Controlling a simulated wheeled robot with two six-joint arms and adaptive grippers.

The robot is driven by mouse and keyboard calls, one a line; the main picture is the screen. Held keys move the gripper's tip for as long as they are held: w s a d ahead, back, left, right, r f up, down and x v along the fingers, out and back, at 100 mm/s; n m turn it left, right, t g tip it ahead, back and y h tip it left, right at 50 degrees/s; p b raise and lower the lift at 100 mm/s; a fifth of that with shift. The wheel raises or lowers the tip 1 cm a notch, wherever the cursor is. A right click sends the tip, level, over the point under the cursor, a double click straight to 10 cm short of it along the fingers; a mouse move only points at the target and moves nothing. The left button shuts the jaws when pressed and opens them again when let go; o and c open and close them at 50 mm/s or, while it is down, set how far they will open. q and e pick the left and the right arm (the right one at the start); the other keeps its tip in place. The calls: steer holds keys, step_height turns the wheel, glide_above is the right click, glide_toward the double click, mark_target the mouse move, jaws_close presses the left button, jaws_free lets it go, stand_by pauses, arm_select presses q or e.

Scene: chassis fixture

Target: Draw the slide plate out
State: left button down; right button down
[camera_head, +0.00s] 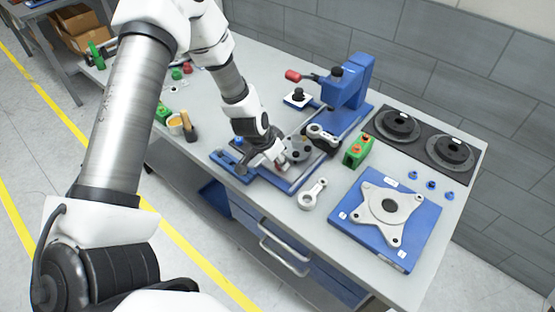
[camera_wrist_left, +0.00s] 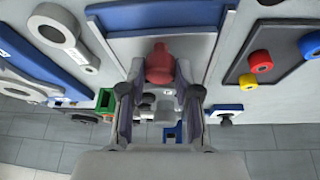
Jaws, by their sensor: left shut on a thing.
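The slide plate (camera_head: 303,172) is a flat grey plate in a blue-edged fixture near the front edge of the bench in the head view. A grey round part with holes (camera_head: 298,149) sits over it. My left gripper (camera_head: 281,165) reaches down at the plate's front left side. In the left wrist view a red knob (camera_wrist_left: 160,62) lies between the fingers of my left gripper (camera_wrist_left: 157,82), which are shut on it. The knob sits in front of a grey and blue edge. The gripper hides part of the plate in the head view. My right gripper is not in view.
A blue press (camera_head: 349,84) with a red-ended lever stands behind. A metal link (camera_head: 312,194) lies right of the plate, near a green block (camera_head: 357,149). A blue plate with a grey flange (camera_head: 388,207) and black discs (camera_head: 398,125) lie farther right. Drawer handles (camera_head: 284,255) jut out below.

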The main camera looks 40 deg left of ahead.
arm_select(q)
steer(key=shift+s+d+f, duration=0.1)
steer(key=shift+s+f, duration=0.2)
steer(key=shift+s, duration=0.05)
steer(key=c, duration=0.8)
jaws_free()
steer(key=shift+w, duration=0.15)
steer(key=shift+r, duration=0.2)
steer(key=shift+r, duration=0.55)
steer(key=shift+v, duration=3.15)
steer(key=shift+f, duration=0.15)
